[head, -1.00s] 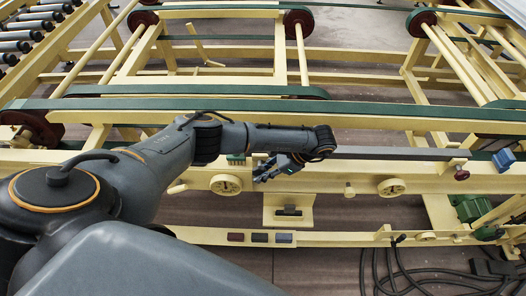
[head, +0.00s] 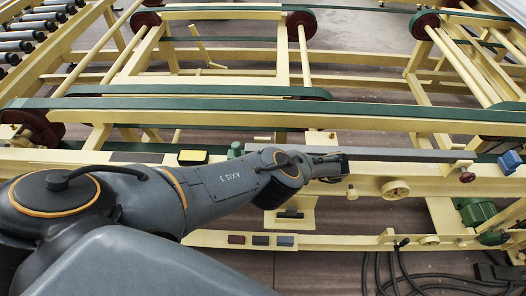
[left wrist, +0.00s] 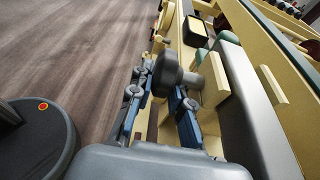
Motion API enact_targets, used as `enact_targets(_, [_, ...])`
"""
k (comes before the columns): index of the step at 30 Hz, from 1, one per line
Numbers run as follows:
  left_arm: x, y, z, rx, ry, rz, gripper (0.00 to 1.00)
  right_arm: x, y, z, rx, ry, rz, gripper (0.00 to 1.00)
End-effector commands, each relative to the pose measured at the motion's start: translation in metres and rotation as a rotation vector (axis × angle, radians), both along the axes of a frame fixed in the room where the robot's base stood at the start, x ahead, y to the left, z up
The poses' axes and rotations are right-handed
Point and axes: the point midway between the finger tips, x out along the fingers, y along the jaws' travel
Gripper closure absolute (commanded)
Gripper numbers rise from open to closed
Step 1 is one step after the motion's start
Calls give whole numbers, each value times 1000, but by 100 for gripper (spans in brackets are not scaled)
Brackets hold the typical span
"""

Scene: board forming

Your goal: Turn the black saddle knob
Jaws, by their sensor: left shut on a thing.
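The black saddle knob (left wrist: 168,74) shows in the left wrist view as a dark round knob beside a pale stub on the cream machine frame. My left gripper (left wrist: 162,98) has its blue-grey fingers on either side of the knob and is shut on it. In the head view, my left gripper (head: 330,168) is at the front rail, just below the long grey bar. There the knob is mostly hidden by the gripper and is hard to make out. My right gripper is in neither view.
A cream handwheel (head: 395,190) and a small cream knob (head: 351,192) sit right of the gripper on the front rail. A dark red knob (head: 467,177) and a blue block (head: 509,162) are farther right.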

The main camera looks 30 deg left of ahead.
Motion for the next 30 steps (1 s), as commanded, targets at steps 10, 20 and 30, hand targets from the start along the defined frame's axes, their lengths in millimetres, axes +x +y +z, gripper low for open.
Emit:
enact_targets(10, [-2,-2,-1,20,15,5,100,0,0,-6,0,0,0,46])
enact_targets(20, [-1,-2,2,23,14,5,100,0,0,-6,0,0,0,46])
enact_targets(30, [0,-2,3,25,11,4,72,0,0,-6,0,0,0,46])
